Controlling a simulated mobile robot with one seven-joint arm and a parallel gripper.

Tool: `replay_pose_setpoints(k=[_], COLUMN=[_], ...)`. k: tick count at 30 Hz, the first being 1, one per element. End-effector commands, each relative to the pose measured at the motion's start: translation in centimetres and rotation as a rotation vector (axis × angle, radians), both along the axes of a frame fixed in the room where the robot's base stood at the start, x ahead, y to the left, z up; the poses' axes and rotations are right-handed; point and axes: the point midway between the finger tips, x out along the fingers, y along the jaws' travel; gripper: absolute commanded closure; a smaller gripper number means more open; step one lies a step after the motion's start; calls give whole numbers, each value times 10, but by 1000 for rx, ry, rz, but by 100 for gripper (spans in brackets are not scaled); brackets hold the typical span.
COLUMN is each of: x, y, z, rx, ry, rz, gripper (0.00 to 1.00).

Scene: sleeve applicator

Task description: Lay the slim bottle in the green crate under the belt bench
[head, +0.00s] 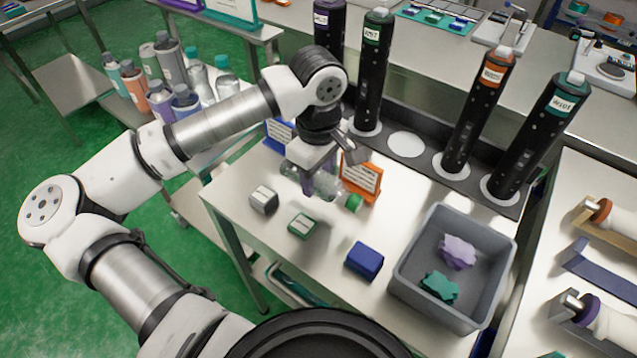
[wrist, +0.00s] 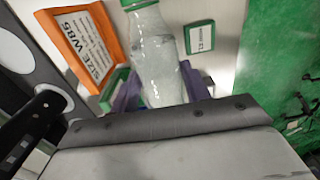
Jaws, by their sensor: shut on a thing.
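A clear slim bottle (head: 326,185) with a green cap lies on its side over the table, its cap pointing right. It also shows in the wrist view (wrist: 158,60), with its cap at the top edge. My gripper (head: 312,180) is shut on the bottle's body, with a purple finger on either side in the wrist view (wrist: 160,92). I cannot tell whether the bottle touches the table. A green-teal, tray-like thing (head: 297,287) shows partly below the tabletop; most of it is hidden, and I cannot tell whether it is the green crate.
An orange sign (head: 361,181) stands close behind the bottle. Small blocks (head: 303,224) and a grey bin (head: 408,283) with purple and teal pieces are on the table. Tall black cylinders (head: 373,75) stand behind. Several bottles (head: 170,62) crowd the bench at left. Green floor is open at left.

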Motion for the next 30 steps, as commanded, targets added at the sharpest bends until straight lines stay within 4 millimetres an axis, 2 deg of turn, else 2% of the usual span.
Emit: replay_pose_setpoints(k=[11,25,26,30], x=[0,0,0,0], y=[-1,0,0,0], z=[-40,-47,-46,-45], rx=[-2,0,-1,-1], ry=[0,-2,-1,-1], rz=[0,0,0,0], gripper=[85,85,50,32])
